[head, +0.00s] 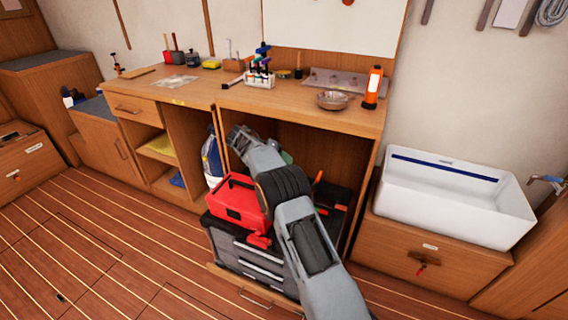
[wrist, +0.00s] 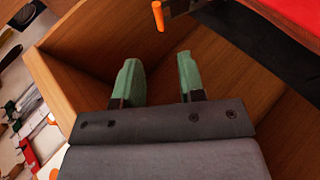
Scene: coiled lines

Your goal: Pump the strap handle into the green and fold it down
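An orange-tipped handle (wrist: 158,16) stands at the top of the wrist view, beside a grey metal part; it looks like the strap handle. An orange handle also shows in the head view (head: 317,177), in the open cabinet bay right of my arm. No strap tension mark or green zone can be made out. My gripper (wrist: 162,80) is open and empty, its two green fingers apart in front of the wooden bay. The handle is beyond the fingertips, not between them. In the head view my arm hides most of the gripper; a bit of green shows behind it.
A red toolbox (head: 238,200) sits on a grey drawer unit (head: 246,252) in the bay; its red edge also shows in the wrist view (wrist: 298,18). The bench top (head: 205,92) above carries small tools and an orange lamp (head: 373,86). A white sink (head: 455,198) stands right.

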